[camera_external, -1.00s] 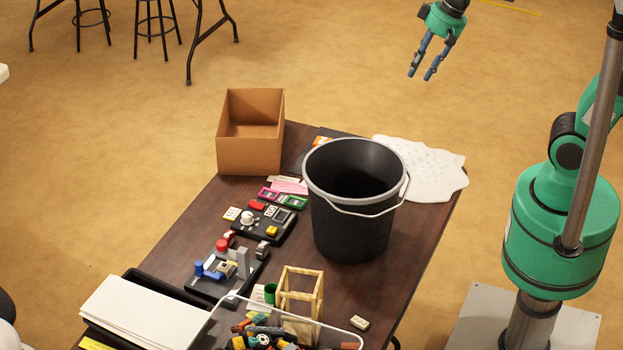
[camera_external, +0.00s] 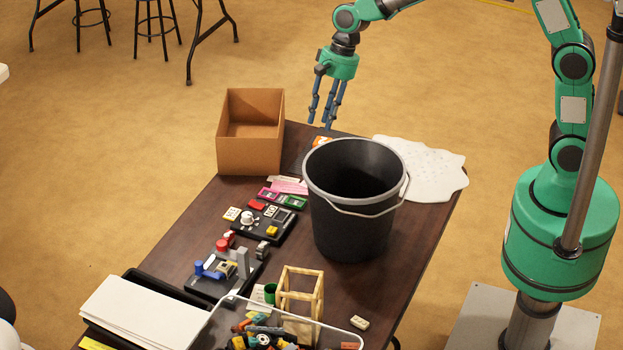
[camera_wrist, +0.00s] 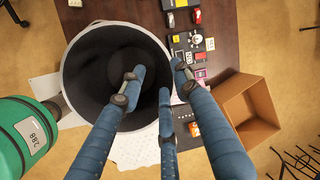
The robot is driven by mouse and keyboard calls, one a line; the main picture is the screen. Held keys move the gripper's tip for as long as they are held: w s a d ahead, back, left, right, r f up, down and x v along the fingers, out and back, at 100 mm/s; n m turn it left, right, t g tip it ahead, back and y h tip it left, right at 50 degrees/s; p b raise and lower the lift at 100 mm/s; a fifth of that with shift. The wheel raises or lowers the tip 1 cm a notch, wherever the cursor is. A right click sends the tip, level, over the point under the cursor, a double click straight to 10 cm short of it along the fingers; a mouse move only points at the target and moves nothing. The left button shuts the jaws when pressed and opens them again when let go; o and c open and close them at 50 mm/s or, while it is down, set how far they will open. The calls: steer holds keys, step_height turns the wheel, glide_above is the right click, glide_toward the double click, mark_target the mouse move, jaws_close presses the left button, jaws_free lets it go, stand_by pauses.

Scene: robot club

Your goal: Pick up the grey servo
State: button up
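I cannot say for sure which item is the grey servo. A small grey block (camera_external: 262,248) lies on the table among the small parts left of the bucket, and a taller grey upright piece (camera_external: 243,263) stands just in front of it. My gripper (camera_external: 325,118) hangs fingers-down above the table's far edge, behind the bucket and right of the cardboard box. Its blue fingers are spread and empty. In the wrist view, the fingers (camera_wrist: 157,85) cover part of the bucket and the small parts beside it.
A tall black bucket (camera_external: 350,225) with a raised rim and handle stands mid-table. An open cardboard box (camera_external: 248,155) is at the far left. A wooden frame (camera_external: 301,293) and a clear bin (camera_external: 345,321) of parts are in front. A white sheet (camera_external: 430,170) lies at the right.

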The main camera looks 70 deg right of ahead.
steer(key=w+a+f+m, duration=0.2)
steer(key=w+a+f, duration=0.1)
steer(key=f, duration=0.5)
steer(key=w+a+f+m+g, duration=0.1)
steer(key=w+a+f+m, duration=0.1)
steer(key=f, duration=0.6)
steer(key=w+a+f+m+y, duration=0.1)
steer(key=w+a+f, duration=0.3)
steer(key=f, duration=0.4)
steer(key=shift+w+a+f+m+g, duration=0.4)
steer(key=shift+w+m, duration=0.3)
steer(key=shift+w, duration=0.15)
steer(key=b, duration=0.2)
glide_above(266, 243)
steer(key=d, duration=0.3)
step_height(266, 243, down, 7)
steer(key=shift+a+r, duration=0.15)
steer(key=shift+a+f, duration=0.3)
steer(key=shift+f, duration=0.3)
steer(key=shift+b+x, duration=0.7)
steer(key=shift+x, duration=1.9)
steer(key=shift+a, duration=0.15)
